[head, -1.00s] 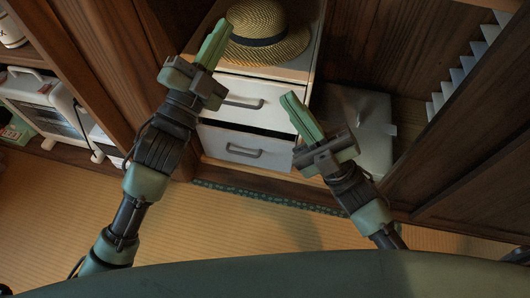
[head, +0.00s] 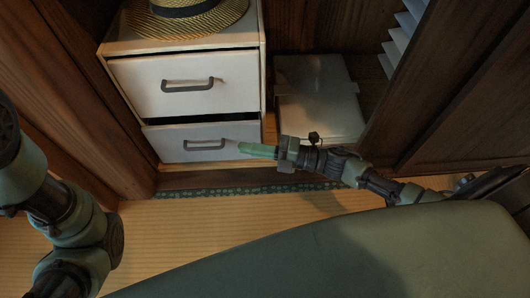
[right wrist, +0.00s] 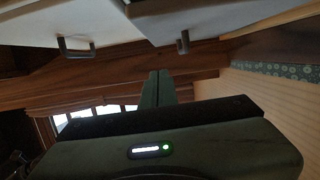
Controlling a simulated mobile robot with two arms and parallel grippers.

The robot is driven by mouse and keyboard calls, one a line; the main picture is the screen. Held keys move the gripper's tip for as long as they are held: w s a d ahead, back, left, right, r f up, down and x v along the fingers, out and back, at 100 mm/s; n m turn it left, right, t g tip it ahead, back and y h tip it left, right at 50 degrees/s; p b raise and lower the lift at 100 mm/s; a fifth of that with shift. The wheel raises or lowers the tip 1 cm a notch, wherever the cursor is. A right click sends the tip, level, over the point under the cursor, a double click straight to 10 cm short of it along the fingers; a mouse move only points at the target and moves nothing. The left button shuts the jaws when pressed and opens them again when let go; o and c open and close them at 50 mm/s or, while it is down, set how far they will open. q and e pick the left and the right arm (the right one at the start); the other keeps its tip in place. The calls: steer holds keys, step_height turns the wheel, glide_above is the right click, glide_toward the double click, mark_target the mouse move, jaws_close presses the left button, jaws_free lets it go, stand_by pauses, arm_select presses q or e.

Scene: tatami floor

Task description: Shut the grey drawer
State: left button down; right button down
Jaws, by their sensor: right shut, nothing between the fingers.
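The grey drawer (head: 178,134) is the lower of two in a small cabinet. It stands partly out, with a dark gap above its front and a dark handle (head: 206,145). It also shows at the top of the right wrist view (right wrist: 215,17). My right gripper (head: 243,149) is shut and empty, its green fingers beside the right end of the drawer front. I cannot tell whether they touch it. The closed fingers also show in the right wrist view (right wrist: 157,80). My left arm is at the left edge; its gripper is out of view.
The white upper drawer (head: 150,92) sits above, with a straw hat (head: 222,12) on the cabinet top. A pale box (head: 318,112) stands right of the cabinet. Wooden panels flank the alcove. Tatami floor (head: 180,235) lies in front.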

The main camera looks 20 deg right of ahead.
steer(key=w+b, duration=0.1)
steer(key=w, duration=0.1)
steer(key=w+a+b, duration=0.1)
steer(key=w+b, duration=0.1)
steer(key=w, duration=0.1)
steer(key=shift+w+a, duration=0.15)
steer(key=shift+w, duration=0.05)
